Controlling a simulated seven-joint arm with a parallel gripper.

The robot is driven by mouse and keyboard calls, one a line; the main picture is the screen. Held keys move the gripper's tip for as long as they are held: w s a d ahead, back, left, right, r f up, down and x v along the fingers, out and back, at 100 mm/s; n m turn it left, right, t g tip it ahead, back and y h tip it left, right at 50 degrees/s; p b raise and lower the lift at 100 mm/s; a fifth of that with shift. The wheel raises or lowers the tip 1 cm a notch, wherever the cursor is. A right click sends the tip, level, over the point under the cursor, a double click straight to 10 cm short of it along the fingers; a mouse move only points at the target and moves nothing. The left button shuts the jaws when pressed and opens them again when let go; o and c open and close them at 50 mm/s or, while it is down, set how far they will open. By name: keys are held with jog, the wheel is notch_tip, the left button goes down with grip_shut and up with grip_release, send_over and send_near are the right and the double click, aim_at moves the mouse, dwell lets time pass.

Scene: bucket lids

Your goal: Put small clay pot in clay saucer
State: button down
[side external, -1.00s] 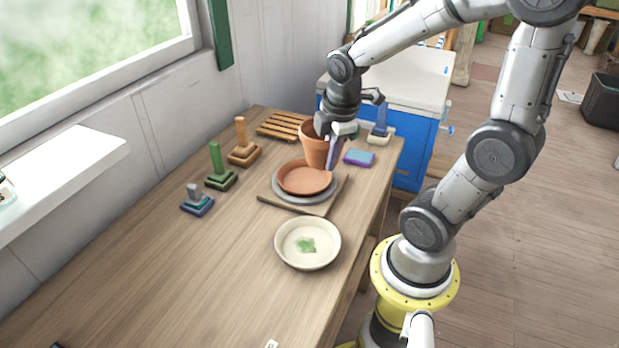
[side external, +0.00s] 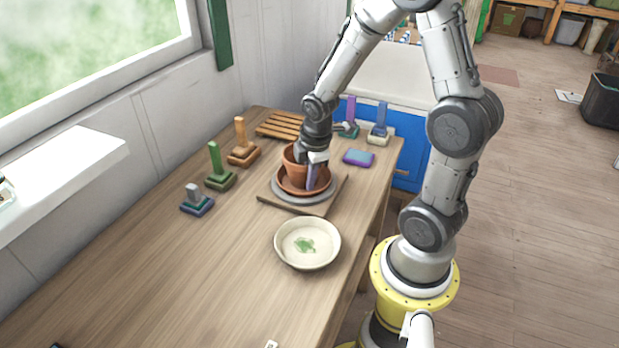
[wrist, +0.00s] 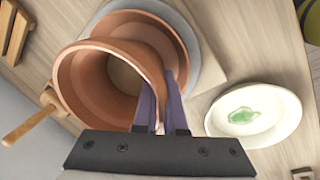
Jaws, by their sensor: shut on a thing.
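The small clay pot (side external: 293,168) is upright or slightly tilted over the clay saucer (side external: 318,189), its lower part within the saucer's rim. Whether its base touches the saucer floor I cannot tell. My gripper (side external: 311,178) is shut on the pot's wall at the right side. In the wrist view my gripper's purple fingers (wrist: 161,108) pinch the rim of the pot (wrist: 92,98), and part of the saucer (wrist: 150,28) shows behind it. The saucer rests on a round grey plate (side external: 299,200) on a square wooden board (side external: 275,199).
A cream bowl (side external: 307,243) with a green leaf mark stands in front. Several stamp-like blocks with handles, such as the green one (side external: 219,172), stand left and behind. A slatted wooden rack (side external: 280,125) and a purple-blue sponge-like block (side external: 358,158) lie nearby. The table's front left is clear.

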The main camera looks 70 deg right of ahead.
jog(key=shift+f, duration=0.1)
jog(key=c, duration=1.3)
grip_release()
jog(key=shift+o, duration=0.2)
notch_tip(320, 180, up, 12)
jog(key=s+a, duration=0.2)
jog(key=s+a+r+m+t+y, duration=0.1)
jog(key=s+a+r+m+t, duration=0.2)
jog(key=s+a+r+m, duration=0.3)
jog(key=s+a+m, duration=0.3)
jog(key=s+a, duration=0.1)
jog(key=shift+a+t, duration=0.15)
jog(key=shift+t, duration=0.25)
